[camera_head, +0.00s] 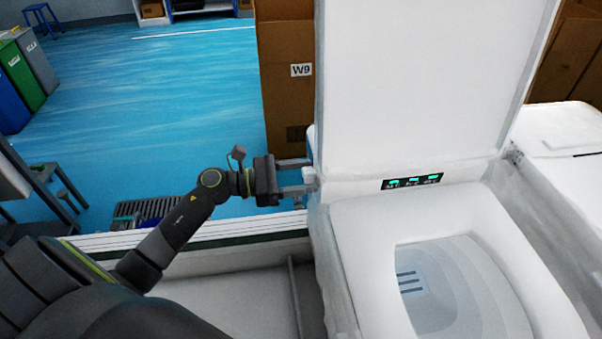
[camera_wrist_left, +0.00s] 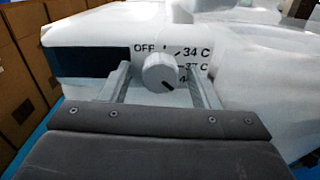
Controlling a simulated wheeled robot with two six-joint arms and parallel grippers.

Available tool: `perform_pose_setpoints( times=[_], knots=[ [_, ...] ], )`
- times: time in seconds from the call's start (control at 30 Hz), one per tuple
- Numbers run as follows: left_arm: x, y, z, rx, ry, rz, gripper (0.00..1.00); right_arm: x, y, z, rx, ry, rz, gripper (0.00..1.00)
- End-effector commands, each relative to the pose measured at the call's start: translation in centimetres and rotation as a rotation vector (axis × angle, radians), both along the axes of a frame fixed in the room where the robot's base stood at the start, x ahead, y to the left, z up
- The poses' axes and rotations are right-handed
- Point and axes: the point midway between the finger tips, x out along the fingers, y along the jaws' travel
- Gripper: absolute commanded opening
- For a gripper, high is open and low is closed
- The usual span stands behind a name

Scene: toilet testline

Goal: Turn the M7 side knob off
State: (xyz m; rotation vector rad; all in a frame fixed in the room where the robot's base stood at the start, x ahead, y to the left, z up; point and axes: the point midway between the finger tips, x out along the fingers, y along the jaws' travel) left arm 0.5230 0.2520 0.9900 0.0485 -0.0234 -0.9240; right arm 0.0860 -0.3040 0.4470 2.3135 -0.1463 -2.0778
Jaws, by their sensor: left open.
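The side knob (camera_wrist_left: 160,72) is a round, light grey dial on the side of the white toilet (camera_head: 345,230). Labels reading OFF, 34 C, 37 C and a partly hidden one starting with 4 surround it. Its dark pointer mark faces lower right, away from OFF. In the head view the knob (camera_head: 310,175) shows small at the toilet's left side. My left gripper (camera_head: 305,175) is at the knob, open. In the left wrist view its two fingers (camera_wrist_left: 159,72) stand on either side of the knob, with small gaps visible. My right gripper is not in view.
The toilet's raised lid (camera_head: 410,80) stands upright behind the seat, with a lit green display (camera_head: 412,182) below it. A cardboard box stack (camera_head: 287,105) marked W9 stands behind the gripper. A second white unit (camera_head: 565,135) is at right. Blue floor lies open beyond.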

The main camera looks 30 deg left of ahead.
Motion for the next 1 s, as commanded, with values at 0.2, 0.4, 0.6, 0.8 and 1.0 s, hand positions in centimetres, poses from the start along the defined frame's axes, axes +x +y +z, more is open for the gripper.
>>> perform_pose_setpoints(
  times=[0.2,0.4,0.6,0.8,1.0],
  knots=[
    [0.00,0.00,-0.01,0.000,0.000,0.000,0.53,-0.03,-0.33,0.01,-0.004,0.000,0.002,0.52],
    [-0.01,0.02,0.00,0.000,0.000,0.000,0.27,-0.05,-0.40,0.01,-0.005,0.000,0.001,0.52],
    [-0.01,0.02,0.01,0.000,0.000,0.000,0.11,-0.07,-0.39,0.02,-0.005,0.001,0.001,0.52],
    [-0.02,0.02,0.02,-0.017,0.023,0.000,0.11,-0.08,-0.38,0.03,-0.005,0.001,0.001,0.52],
    [-0.04,0.00,0.04,-0.075,0.100,0.000,0.11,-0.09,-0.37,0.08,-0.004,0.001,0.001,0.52]
  ],
)
